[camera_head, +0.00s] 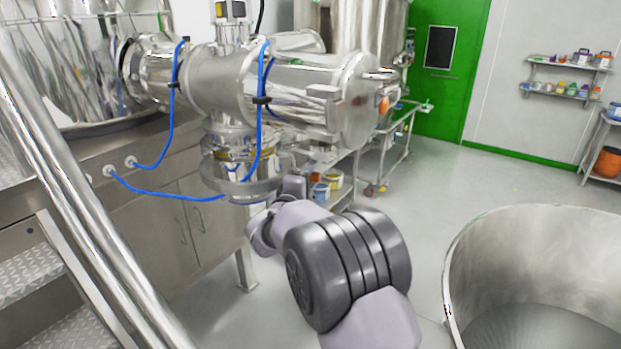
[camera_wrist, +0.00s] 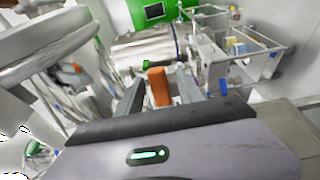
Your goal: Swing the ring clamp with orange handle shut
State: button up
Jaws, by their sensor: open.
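An orange handle (camera_wrist: 158,86) stands upright between the fingers of my open gripper (camera_wrist: 161,78) in the wrist view. Whether the fingers touch it cannot be told. Its clamp ring is not clear there. A second orange piece (camera_wrist: 76,68) shows at the left, by a steel round part. In the head view, an orange knob or handle (camera_head: 383,104) is at the right end of the big steel cylinder (camera_head: 300,88). My gripper is mostly hidden by my arm there, under the steel vertical flange (camera_head: 240,170).
Blue hoses (camera_head: 170,197) hang in front of the steel cabinet (camera_head: 185,225). A steel vessel (camera_head: 450,270) stands at the right. A trolley frame (camera_head: 385,150) stands behind the cylinder. A railing and steps (camera_head: 30,260) are at the left. Floor between trolley and vessel is clear.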

grip_shut()
dwell(1.4)
